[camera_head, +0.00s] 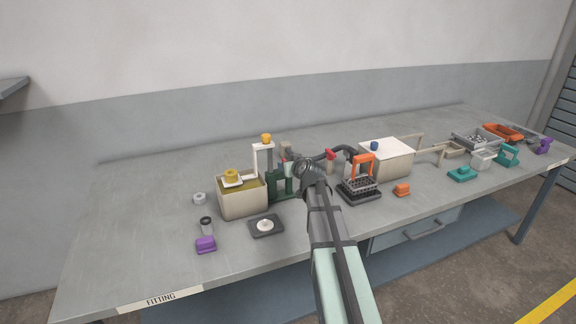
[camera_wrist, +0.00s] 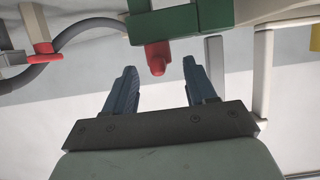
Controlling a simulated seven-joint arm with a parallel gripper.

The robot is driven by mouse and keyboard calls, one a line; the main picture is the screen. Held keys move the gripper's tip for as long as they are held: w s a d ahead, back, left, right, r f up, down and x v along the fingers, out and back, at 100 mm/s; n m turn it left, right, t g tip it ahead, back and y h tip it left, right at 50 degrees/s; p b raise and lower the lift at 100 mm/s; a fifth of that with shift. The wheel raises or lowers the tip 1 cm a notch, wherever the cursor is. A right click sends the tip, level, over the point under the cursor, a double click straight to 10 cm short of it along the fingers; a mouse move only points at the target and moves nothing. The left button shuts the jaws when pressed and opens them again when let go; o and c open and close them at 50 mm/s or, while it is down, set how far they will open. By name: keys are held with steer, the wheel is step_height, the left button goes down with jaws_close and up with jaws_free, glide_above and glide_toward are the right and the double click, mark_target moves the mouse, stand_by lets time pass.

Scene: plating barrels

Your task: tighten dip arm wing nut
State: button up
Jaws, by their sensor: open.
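A green stand (camera_head: 279,186) is beside the cream tank (camera_head: 243,202), with a pale dip arm (camera_head: 257,158) above it topped by a yellow-orange knob (camera_head: 266,138). In the wrist view a green block (camera_wrist: 180,20) carries a red rounded part (camera_wrist: 157,58), which may be the wing nut; its wings cannot be made out. My gripper (camera_wrist: 159,67) is open, and in that view the red part lies between its fingertips without visible contact. In the head view my arm hides the gripper's fingers and part of the stand.
A grey hose (camera_wrist: 75,28) with a red fitting (camera_wrist: 46,48) runs close by at left in the wrist view. A second tank (camera_head: 388,160) and a black rack with an orange handle (camera_head: 361,188) stand right of my arm.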

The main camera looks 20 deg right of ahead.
steer(key=v, duration=1.1)
steer(key=shift+s+r, duration=0.2)
steer(key=shift+s, duration=0.15)
